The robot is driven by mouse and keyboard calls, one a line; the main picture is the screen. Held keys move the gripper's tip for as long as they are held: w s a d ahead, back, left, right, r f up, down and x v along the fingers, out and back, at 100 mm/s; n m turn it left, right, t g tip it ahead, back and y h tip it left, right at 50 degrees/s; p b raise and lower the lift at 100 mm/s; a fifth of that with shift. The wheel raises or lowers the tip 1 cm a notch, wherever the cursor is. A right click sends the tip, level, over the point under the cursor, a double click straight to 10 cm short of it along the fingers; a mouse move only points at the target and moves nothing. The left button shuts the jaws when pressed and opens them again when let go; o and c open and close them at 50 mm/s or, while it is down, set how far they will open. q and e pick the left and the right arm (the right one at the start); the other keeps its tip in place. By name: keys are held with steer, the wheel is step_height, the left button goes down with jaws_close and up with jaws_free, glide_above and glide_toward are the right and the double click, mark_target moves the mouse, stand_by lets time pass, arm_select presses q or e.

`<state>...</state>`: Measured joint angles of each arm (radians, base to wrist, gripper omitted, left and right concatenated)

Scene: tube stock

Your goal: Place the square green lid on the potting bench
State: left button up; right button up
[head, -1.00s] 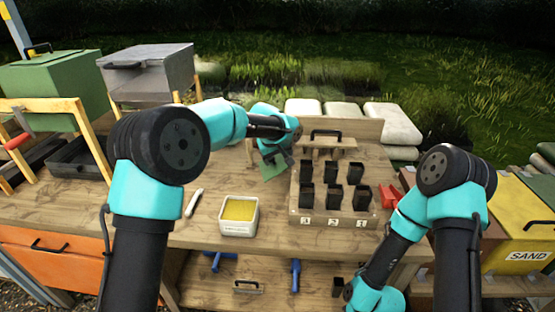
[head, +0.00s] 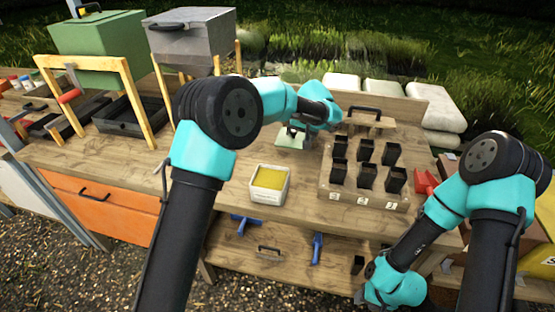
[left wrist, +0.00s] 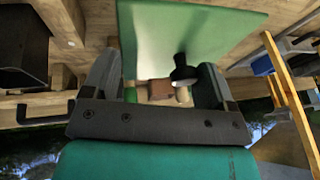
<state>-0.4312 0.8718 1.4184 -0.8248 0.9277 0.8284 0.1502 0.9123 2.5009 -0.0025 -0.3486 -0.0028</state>
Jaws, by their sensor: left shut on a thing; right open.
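The square green lid (head: 290,138) shows pale green above the bench's back part, left of the pot rack. In the left wrist view the lid (left wrist: 190,30) fills the top middle, with its black knob (left wrist: 184,72) between the fingers. My left gripper (head: 297,128) is shut on the lid by this knob. I cannot tell whether the lid touches the wood. The potting bench (head: 235,185) has a wooden top. My right gripper (head: 359,297) is low in front of the bench, open and mostly hidden by its own wrist.
The rack (head: 345,195) holds several black pots right of the lid. A white tub with yellow contents (head: 268,184) stands in front. Black trays (head: 130,118), a green box (head: 100,38) and a grey box (head: 190,38) are at left. Bare wood lies left of the tub.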

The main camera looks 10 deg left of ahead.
mark_target(301, 141)
arm_select(q)
steer(key=shift+a, duration=0.1)
steer(key=shift+f, duration=2.55)
steer(key=shift+f, duration=2.45)
steer(key=shift+f, duration=0.15)
steer(key=o, duration=1.1)
steer(key=shift+c, duration=0.2)
steer(key=v, duration=1.2)
